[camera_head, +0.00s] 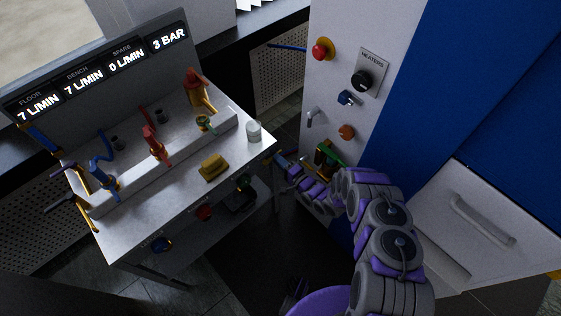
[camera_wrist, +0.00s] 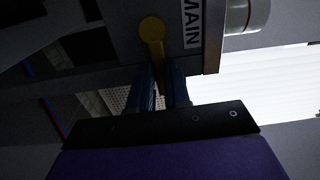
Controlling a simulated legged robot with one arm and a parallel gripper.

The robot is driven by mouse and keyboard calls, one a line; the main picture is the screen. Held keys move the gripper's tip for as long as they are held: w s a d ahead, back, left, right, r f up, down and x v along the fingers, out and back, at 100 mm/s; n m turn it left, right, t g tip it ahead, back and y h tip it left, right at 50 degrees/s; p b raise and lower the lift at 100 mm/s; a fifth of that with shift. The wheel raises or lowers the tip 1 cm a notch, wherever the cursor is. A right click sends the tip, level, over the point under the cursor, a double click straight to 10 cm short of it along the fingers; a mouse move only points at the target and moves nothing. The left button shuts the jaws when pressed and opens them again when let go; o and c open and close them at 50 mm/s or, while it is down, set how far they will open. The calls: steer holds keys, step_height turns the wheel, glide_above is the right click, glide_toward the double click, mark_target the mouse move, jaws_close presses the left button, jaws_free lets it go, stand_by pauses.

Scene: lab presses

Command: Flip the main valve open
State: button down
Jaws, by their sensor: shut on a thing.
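The main valve has a yellow handle (camera_wrist: 152,29) in the wrist view, on a grey face beside a label (camera_wrist: 192,22) reading "MAIN". The handle's rounded end is at the top and its lever runs down toward me. My gripper (camera_wrist: 163,84) has its two blue fingers shut on the lower part of that lever, which is partly hidden between them. In the head view my gripper (camera_head: 281,160) is at the right end of the bench (camera_head: 188,202); the valve handle is not clearly visible there.
A white cup (camera_head: 253,132) and a yellow sponge-like block (camera_head: 213,167) stand on the bench near my gripper. Several coloured valves and a flow display (camera_head: 98,66) are farther left. A white panel with a red button (camera_head: 320,52) and a heaters knob (camera_head: 362,81) stands close right.

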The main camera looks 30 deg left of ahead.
steer(key=shift+a, duration=0.15)
steer(key=c, duration=1.4)
jaws_free()
steer(key=shift+a, duration=0.1)
steer(key=shift+c, duration=0.2)
steer(key=o, duration=0.4)
steer(key=shift+w+a+f, duration=0.1)
steer(key=shift+a+f, duration=0.05)
steer(key=shift+a, duration=0.15)
steer(key=shift+c, duration=0.2)
steer(key=p+v, duration=0.2)
steer(key=v, duration=1)
steer(key=shift+d, duration=0.4)
steer(key=shift+w+a, duration=0.1)
steer(key=shift+a, duration=0.05)
